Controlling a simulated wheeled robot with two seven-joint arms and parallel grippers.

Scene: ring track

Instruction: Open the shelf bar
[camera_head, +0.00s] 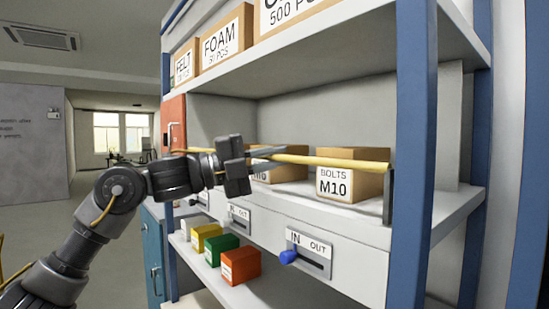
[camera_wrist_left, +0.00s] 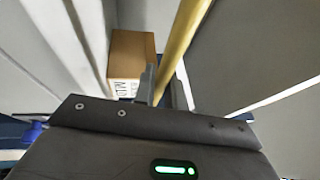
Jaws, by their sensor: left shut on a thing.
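The shelf bar is a long yellow bar (camera_head: 330,161) across the front of the middle shelf, with its right end at a dark bracket (camera_head: 388,195) on the right post. In the left wrist view the bar (camera_wrist_left: 181,45) runs between the two fingers (camera_wrist_left: 164,86). The bar's far left part is partly hidden behind my gripper. My right gripper is not in view.
A BOLTS M10 box (camera_head: 345,183) stands behind the bar. An IN/OUT panel with a blue knob (camera_head: 288,257) is on the shelf front below. Green (camera_head: 221,250) and red (camera_head: 240,266) boxes sit lower. A blue post (camera_head: 414,150) stands right. Open floor (camera_head: 45,240) lies left.

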